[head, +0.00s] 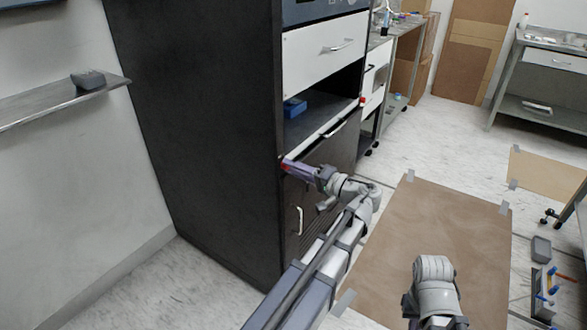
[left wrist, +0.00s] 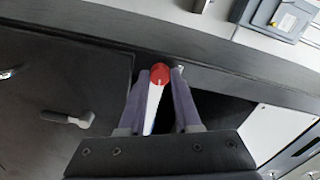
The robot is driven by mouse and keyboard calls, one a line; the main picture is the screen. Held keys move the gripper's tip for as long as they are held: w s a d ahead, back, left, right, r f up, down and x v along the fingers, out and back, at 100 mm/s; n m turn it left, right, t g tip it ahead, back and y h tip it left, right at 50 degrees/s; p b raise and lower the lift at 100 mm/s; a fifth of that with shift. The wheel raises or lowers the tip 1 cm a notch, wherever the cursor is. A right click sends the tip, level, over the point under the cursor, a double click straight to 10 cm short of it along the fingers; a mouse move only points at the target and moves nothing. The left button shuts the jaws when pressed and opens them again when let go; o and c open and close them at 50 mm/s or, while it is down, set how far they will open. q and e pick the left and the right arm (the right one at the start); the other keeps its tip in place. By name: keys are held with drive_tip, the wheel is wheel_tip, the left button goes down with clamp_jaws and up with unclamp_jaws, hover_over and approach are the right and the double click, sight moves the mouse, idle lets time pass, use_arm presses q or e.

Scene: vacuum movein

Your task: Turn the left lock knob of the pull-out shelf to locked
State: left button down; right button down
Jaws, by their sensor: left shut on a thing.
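The pull-out shelf (head: 312,140) is a pale front strip with a bar handle, low in the dark cabinet. Its left lock knob is red and round (left wrist: 160,73); in the left wrist view it sits between my fingertips, with a small pale mark on its face. My left gripper (head: 289,164) is shut on this knob at the strip's left end, and it also shows in the left wrist view (left wrist: 160,80). In the head view the fingers mostly hide the knob. The right lock knob (head: 362,102) is red and free. My right gripper is not in view.
A blue object (head: 294,107) lies in the open bay above the shelf. A white drawer (head: 325,48) is above that bay, and a cabinet door with a handle (head: 299,220) is below. A brown mat (head: 410,225) covers floor to the right. A wall ledge (head: 60,103) is at left.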

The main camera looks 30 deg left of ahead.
use_arm(q)
drive_tip(key=shift+m, duration=0.7)
drive_tip(key=c, duration=0.6)
unclamp_jaws()
